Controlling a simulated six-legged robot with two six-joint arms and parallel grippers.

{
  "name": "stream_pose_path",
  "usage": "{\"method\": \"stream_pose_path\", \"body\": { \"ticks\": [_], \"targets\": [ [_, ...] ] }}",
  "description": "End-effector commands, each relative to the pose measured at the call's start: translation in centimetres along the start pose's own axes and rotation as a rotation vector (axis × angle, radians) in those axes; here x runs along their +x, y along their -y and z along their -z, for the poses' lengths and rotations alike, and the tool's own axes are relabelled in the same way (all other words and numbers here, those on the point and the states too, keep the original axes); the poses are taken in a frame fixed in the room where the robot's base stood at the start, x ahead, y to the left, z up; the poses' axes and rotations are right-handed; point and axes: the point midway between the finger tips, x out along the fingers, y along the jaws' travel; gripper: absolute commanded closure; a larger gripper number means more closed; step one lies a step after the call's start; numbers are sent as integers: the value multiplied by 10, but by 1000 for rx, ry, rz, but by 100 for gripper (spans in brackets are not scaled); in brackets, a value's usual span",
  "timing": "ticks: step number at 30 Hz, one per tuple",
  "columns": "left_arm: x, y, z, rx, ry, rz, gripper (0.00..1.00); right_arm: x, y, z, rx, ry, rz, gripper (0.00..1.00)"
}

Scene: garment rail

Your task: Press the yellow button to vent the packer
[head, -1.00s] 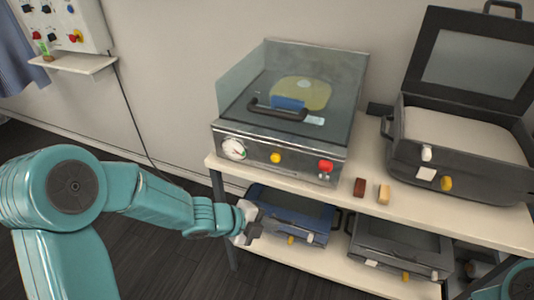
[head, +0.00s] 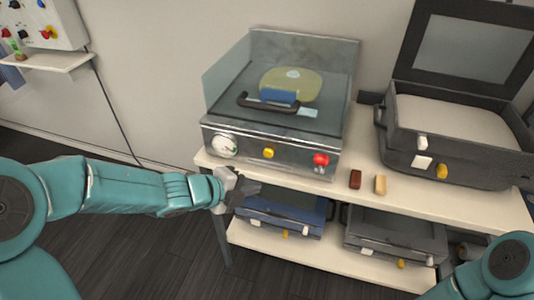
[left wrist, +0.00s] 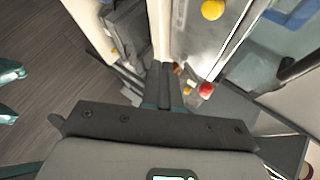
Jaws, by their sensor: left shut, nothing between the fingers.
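The packer (head: 222,170) is a steel box with a clear lid and a black handle (head: 262,104) on the upper shelf. Its front panel carries a round white gauge (head: 224,146), the yellow button (head: 268,153) and a red knob (head: 320,160). In the left wrist view the yellow button (left wrist: 212,10) is at the top and the red knob (left wrist: 206,89) lower right. My left gripper (head: 257,187) is shut and empty, in front of the shelf edge, below and apart from the yellow button. My right arm enters at lower right; its gripper is out of view.
An open black case (head: 440,180) with its own yellow knob stands right of the packer. A brown block (head: 355,179) and a tan block (head: 380,184) lie between them. A blue case (head: 290,222) and a grey case (head: 395,240) sit on the lower shelf.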

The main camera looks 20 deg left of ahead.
Motion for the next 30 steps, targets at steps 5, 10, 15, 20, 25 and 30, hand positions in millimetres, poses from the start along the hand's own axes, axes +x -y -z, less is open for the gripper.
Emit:
{"method": "stream_pose_path", "body": {
  "ticks": [5,10,15,20,25,30],
  "targets": [
    [14,14,-13,-1,0,-1,100,-12,4,0,0,0,0,57],
    [32,28,-27,-1,0,-2,100,-24,9,0,0,0,0,57],
    [46,38,-38,-2,1,-1,100,-35,13,-1,0,0,0,57],
    [54,41,-44,-1,0,-1,100,-40,14,-1,0,0,0,57],
    [57,42,-45,0,1,0,100,-40,14,-1,0,0,0,57],
    [57,42,-45,-1,1,0,100,-40,14,-1,0,0,0,57]
  ]
}}
